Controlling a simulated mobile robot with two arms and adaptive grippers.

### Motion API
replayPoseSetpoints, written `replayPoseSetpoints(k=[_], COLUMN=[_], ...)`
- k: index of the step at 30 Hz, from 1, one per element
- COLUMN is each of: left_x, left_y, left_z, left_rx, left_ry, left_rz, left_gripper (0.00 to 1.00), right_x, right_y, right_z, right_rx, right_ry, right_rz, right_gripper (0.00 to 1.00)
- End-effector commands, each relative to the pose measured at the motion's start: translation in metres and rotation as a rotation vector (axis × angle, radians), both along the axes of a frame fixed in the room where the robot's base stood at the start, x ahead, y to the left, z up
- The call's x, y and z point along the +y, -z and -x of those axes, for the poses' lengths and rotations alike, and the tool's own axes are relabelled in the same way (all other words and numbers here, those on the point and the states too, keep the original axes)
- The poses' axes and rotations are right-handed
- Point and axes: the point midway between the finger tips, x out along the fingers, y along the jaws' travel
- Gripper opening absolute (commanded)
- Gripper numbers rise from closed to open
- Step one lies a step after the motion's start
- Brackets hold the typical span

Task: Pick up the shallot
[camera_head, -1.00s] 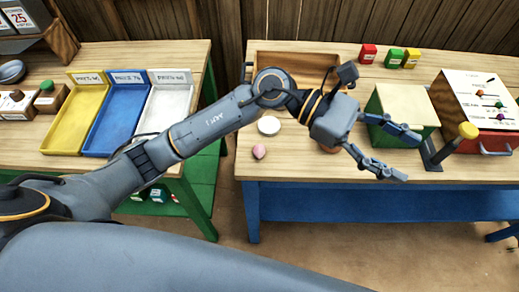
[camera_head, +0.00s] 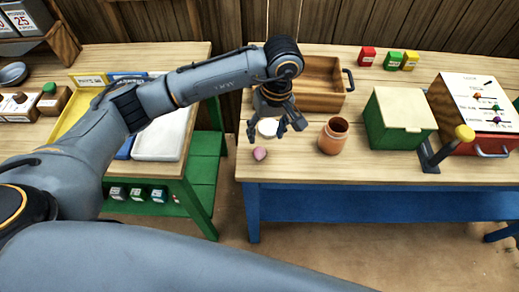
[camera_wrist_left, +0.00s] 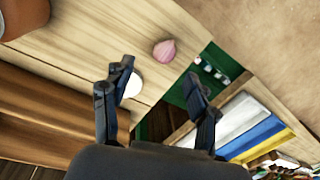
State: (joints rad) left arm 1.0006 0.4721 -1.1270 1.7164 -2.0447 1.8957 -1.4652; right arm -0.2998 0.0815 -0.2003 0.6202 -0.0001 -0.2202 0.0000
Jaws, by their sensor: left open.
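The shallot (camera_head: 259,154) is small and pink and lies on the wooden top of the blue-framed table (camera_head: 400,170), near its front left corner. It also shows in the left wrist view (camera_wrist_left: 164,50), beyond the fingertips. My left gripper (camera_head: 276,135) is above the table, just behind and a little right of the shallot in the head view. Its fingers point down and are spread apart, with nothing between them, as the left wrist view also shows (camera_wrist_left: 158,75). My right gripper is not in view.
A white round dish (camera_head: 267,127) lies partly hidden behind my left gripper. A clay pot (camera_head: 333,136), a green box (camera_head: 399,120) and a wooden crate (camera_head: 322,101) stand nearby. Small red, green and yellow boxes (camera_head: 394,59) stand at the back. Coloured trays (camera_head: 165,135) lie on the left table.

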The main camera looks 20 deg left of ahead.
Motion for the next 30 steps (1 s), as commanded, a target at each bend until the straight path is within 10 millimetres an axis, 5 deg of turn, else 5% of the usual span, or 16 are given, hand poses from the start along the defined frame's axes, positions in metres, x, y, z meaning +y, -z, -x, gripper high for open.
replayPoseSetpoints(k=[19, 28, 30], left_x=[0.015, 0.015, 0.015], left_y=[0.071, 0.078, 0.078], left_z=[0.007, 0.006, 0.006], left_rx=[0.004, 0.001, 0.001], left_ry=[-0.002, 0.0, 0.0], left_rz=[0.003, 0.003, 0.003], left_gripper=[0.59, 0.59, 0.47], right_x=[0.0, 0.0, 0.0], right_y=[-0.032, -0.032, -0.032], right_z=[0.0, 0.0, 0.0], right_rx=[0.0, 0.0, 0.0], right_ry=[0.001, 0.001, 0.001], right_rz=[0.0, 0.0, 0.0], right_gripper=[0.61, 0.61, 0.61])
